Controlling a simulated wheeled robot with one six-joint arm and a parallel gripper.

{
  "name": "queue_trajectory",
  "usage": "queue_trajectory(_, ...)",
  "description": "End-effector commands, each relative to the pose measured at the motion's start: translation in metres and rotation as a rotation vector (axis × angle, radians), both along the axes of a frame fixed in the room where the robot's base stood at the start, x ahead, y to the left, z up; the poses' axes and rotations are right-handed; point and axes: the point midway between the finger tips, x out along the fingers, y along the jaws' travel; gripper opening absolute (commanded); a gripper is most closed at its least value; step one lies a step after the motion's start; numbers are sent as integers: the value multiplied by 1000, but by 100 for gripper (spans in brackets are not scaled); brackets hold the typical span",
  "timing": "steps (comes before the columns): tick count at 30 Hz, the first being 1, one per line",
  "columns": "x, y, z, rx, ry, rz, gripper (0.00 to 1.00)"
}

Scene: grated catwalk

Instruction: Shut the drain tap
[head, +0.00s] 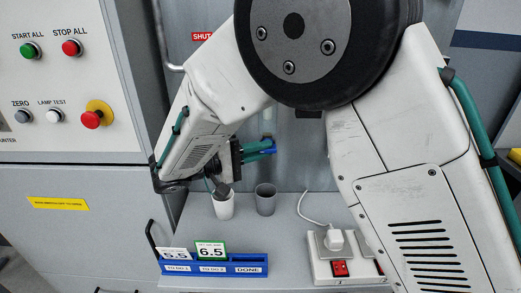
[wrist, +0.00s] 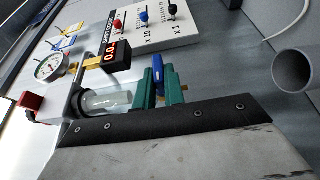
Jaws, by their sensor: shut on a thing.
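The drain tap's blue handle (wrist: 158,67) shows between my green fingertips in the wrist view. In the head view a small part of the blue handle (head: 271,143) shows at the tips of my gripper (head: 262,148). My gripper (wrist: 160,84) is shut on the handle, with one green finger on each side. The tap's body and outlet are hidden behind the fingers. A clear glass cylinder (wrist: 105,102) lies beside the fingers in the wrist view. The handle's exact angle is hard to tell.
A blue card rack (head: 215,267) and a socket box (head: 320,268) sit in front. The wrist view shows a gauge (wrist: 47,66) and a red display (wrist: 112,54) reading about 0.0.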

Motion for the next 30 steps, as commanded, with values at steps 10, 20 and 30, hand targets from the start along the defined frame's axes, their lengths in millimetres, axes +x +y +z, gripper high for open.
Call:
queue_trajectory(10, 0, 0, 0, 0, 1, -1, 33)
queue_trajectory(20, -7, 19, -1, 0, 1, 2, 33)
queue_trajectory(30, -25, 67, -2, 0, 1, 1, 33)
